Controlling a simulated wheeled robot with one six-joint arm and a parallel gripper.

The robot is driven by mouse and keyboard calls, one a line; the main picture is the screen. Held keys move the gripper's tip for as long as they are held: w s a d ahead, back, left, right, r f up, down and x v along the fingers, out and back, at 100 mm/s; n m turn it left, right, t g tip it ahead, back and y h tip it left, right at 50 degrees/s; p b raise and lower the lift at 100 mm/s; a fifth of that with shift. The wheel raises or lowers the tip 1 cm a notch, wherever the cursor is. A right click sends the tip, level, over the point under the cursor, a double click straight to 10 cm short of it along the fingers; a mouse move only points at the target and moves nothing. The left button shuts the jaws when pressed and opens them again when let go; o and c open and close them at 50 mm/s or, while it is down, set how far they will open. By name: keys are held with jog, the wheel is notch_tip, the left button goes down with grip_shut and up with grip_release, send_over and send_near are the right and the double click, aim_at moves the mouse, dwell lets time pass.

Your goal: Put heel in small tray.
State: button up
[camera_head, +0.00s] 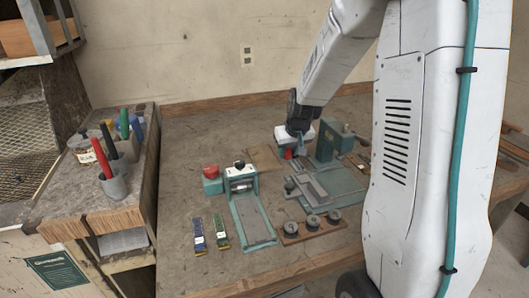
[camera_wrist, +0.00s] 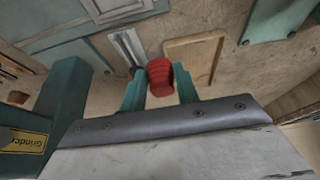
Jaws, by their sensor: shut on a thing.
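The red heel (camera_wrist: 160,76) sits between the two teal fingers of my gripper (camera_wrist: 160,92) in the wrist view, and the gripper is shut on it. In the head view the heel (camera_head: 288,154) is a small red patch below my gripper (camera_head: 297,150). A shallow wooden tray (camera_wrist: 171,52), which looks like the small tray, lies just beyond and to the right of the heel in the wrist view. In the head view the tray (camera_head: 262,159) is left of my gripper. I cannot tell how high the heel is above the table.
A teal grinder (camera_head: 327,142) stands close to the right of my gripper. A teal clamp fixture (camera_head: 240,178), a grey metal jig (camera_head: 308,187) and a wooden rack with round pieces (camera_head: 312,226) stand nearer the front. A side shelf (camera_head: 92,200) with tools is at left.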

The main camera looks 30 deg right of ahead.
send_over(264, 158)
jog(key=s, duration=0.1)
jog(key=shift+s+a+f, duration=0.1)
jog(key=shift+s+f, duration=0.1)
jog(key=shift+f, duration=0.2)
jog(key=shift+w+a+f, duration=0.1)
jog(key=shift+w+f, duration=0.05)
jog(key=shift+f, duration=1.6)
jog(key=shift+f, duration=0.15)
jog(key=o, duration=1)
jog(key=shift+o, duration=0.2)
